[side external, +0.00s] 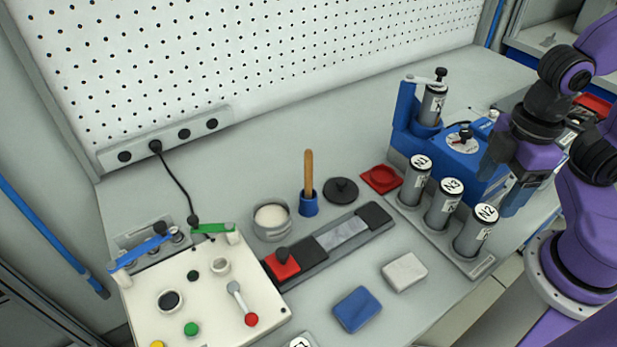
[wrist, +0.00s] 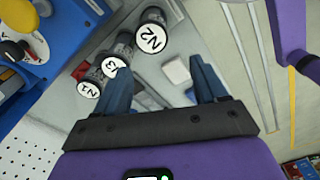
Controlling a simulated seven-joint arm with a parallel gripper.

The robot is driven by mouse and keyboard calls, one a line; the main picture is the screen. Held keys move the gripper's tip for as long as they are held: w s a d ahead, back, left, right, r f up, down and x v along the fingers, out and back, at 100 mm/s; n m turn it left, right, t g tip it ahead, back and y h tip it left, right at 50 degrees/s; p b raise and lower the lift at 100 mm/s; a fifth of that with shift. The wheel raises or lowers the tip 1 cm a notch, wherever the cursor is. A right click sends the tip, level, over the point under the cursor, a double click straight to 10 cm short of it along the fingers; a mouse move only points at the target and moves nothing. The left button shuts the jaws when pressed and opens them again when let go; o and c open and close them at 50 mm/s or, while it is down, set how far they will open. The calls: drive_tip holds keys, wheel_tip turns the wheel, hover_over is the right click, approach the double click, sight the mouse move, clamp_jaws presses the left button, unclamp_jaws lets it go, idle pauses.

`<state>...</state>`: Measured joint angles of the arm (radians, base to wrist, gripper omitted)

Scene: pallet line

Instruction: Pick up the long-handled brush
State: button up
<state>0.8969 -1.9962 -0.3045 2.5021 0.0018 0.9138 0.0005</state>
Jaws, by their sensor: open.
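The long-handled brush (side external: 308,172) stands upright near the middle of the bench in the side external view. Its wooden handle points up, and its lower end is hidden in a small blue holder (side external: 309,206). My gripper (side external: 502,184) is well to the right of the brush, above the bench's right part by the labelled cylinders. Its blue fingers are apart with nothing between them, as the wrist view (wrist: 160,80) also shows. I cannot make out the brush in the wrist view.
Beside the brush are a pot of pale material (side external: 271,219), a black lidded disc (side external: 341,190) and a long block rail (side external: 318,262). Labelled cylinders (side external: 444,205) and a blue machine (side external: 452,160) stand between brush and gripper. The pegboard (side external: 250,60) rises behind.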

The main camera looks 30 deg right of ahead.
drive_tip(key=shift+c, duration=1.4)
drive_tip(key=w+a+r, duration=0.3)
drive_tip(key=w+a, duration=0.3)
drive_tip(key=w, duration=0.1)
drive_tip(key=w+a+r, duration=0.3)
drive_tip(key=w+a, duration=0.3)
drive_tip(key=w, duration=0.2)
wheel_tip(320, 180, up, 3)
drive_tip(key=n, duration=0.1)
hover_over(308, 157)
drive_tip(key=f, duration=1.7)
drive_tip(key=shift+w+d+f, duration=0.1)
drive_tip(key=shift+w+d, duration=0.15)
drive_tip(key=shift+w, duration=0.05)
